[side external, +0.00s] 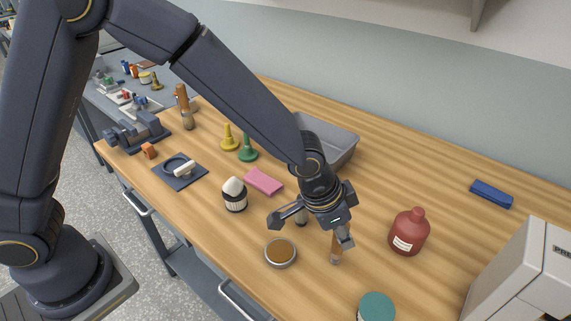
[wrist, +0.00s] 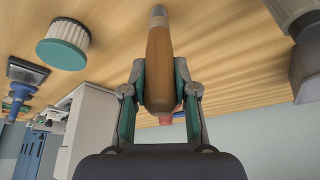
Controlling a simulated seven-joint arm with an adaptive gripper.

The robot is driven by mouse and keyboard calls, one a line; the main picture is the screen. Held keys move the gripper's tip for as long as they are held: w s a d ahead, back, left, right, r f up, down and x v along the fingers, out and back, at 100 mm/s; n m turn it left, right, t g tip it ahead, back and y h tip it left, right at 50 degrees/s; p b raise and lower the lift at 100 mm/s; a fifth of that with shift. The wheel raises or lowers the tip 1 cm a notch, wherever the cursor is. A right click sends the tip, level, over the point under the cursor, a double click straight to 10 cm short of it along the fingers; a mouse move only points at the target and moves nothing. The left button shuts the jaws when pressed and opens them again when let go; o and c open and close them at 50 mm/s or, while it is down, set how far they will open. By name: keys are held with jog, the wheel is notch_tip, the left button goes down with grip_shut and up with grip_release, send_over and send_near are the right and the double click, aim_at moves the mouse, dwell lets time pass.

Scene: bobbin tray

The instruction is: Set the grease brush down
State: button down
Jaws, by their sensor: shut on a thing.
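The grease brush (side external: 336,247) has a brown wooden handle and a grey lower end. My gripper (side external: 339,236) is shut on its handle and holds it roughly upright, low over the front part of the wooden table. In the wrist view the handle (wrist: 160,60) sits between the two green-lined fingers of my gripper (wrist: 160,82), its grey end pointing away from me. Whether the lower end touches the table, I cannot tell.
A round tin with brown contents (side external: 280,253) is left of the brush. A red bottle (side external: 409,234) stands right, a teal-topped container (side external: 376,307) in front. A white-tipped bottle (side external: 234,196), pink block (side external: 263,181) and grey bin (side external: 345,147) are farther left and back.

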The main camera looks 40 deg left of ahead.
jog(key=c, duration=0.9)
grip_release()
jog(key=shift+f, duration=0.1)
jog(key=v, duration=1.2)
jog(key=s+a+r+n+t+y, duration=0.1)
jog(key=s+a+r+n, duration=0.1)
jog(key=a+r, duration=0.35)
jog(key=s+a+r+n+y, duration=0.1)
jog(key=s+a+r, duration=0.1)
jog(key=a, duration=0.7)
jog(key=s+a+n+t, duration=0.1)
jog(key=s+a+n, duration=0.3)
jog(key=s+a, duration=0.6)
jog(key=shift+s+a+y, duration=0.25)
jog(key=shift+a+y, duration=0.1)
jog(key=shift+y, duration=0.05)
